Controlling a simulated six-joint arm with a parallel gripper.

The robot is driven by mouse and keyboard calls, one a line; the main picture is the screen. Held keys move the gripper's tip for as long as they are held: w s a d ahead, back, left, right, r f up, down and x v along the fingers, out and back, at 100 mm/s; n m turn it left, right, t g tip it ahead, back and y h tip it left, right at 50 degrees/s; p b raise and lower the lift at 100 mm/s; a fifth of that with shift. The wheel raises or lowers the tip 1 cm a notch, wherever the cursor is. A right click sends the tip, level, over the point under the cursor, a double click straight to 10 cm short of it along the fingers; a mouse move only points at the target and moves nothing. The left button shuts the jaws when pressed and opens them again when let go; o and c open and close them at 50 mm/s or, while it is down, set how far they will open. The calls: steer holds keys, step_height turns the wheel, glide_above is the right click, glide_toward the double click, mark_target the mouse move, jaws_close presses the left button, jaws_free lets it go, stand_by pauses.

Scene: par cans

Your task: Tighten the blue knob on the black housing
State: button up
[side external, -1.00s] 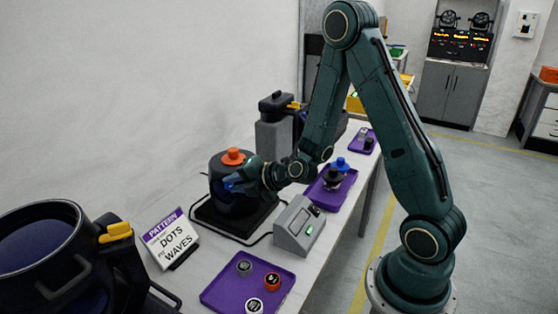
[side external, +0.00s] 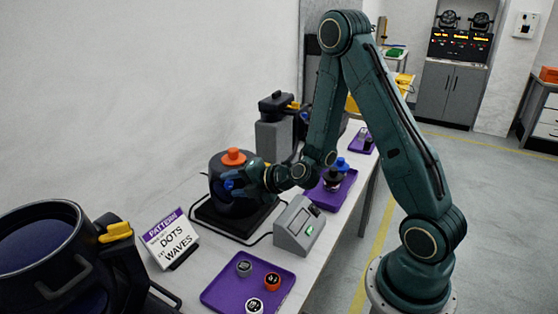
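The black housing (side external: 218,165) is a round dark drum on a dark base plate, with an orange knob (side external: 233,156) on top. The blue knob (side external: 229,184) is on the housing's side that faces my arm. My gripper (side external: 236,183) is at this side, level with the blue knob. Its two fingers look parted, one above the other, with the knob at or just beyond their tips. The fingers hide part of the knob, and I cannot tell whether they touch it.
A grey control box (side external: 299,226) with a green light stands close to the housing. A purple tray (side external: 222,291) with several small round pieces lies in front. Another purple tray (side external: 318,203) holds black and blue parts.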

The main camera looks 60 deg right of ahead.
steer(key=shift+r, duration=0.1)
stand_by(0.3)
step_height(320, 180, up, 20)
stand_by(1.4)
steer(key=s+a+f+m+g, duration=0.1)
steer(key=s+m+g, duration=0.3)
steer(key=s+m, duration=0.6)
steer(key=s+a+f+m+g+h, duration=0.1)
steer(key=s+a+f+m+g, duration=0.1)
steer(key=s+m, duration=0.8)
steer(key=shift+s+a+m+g, duration=0.4)
steer(key=shift+s+a+g, duration=0.7)
steer(key=shift+s, duration=2.6)
steer(key=shift+a, duration=0.15)
